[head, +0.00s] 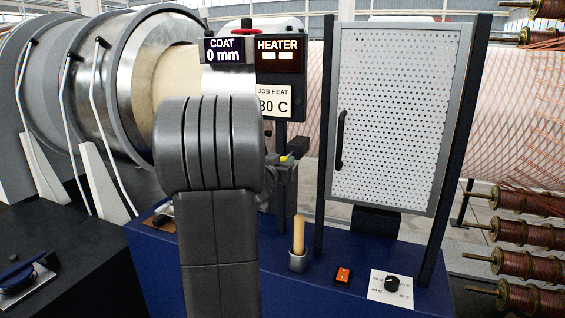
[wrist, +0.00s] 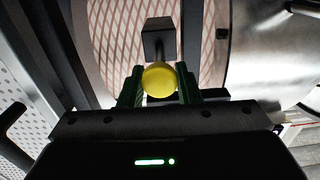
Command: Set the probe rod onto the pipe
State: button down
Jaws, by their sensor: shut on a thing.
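My gripper (head: 284,172) is behind my arm in the head view and partly hidden by it. In the wrist view, the two dark green fingers of my gripper (wrist: 160,84) are shut on the probe rod, whose round yellow end (wrist: 160,75) shows between them. A small bit of yellow on the rod (head: 288,158) also shows in the head view. A thin dark shaft and a dark block lie beyond the yellow end. The pipe (head: 510,120), pale with crossing copper wires, runs behind. It also fills the wrist view's background (wrist: 112,45); I cannot tell whether the rod touches it.
A perforated door panel (head: 395,110) stands right of my gripper. A blue bench (head: 345,255) carries a wooden-handled tool in a cup (head: 298,262), an orange switch (head: 343,275) and a dial (head: 391,284). The display (head: 279,48) reads HEATER; copper spools (head: 525,265) are at right.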

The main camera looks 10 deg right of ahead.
jog(key=shift+p+x, duration=0.75)
jog(key=shift+x, duration=0.45)
jog(key=shift+w+d, duration=0.15)
jog(key=shift+w, duration=0.05)
jog(key=c, duration=1.1)
grip_release()
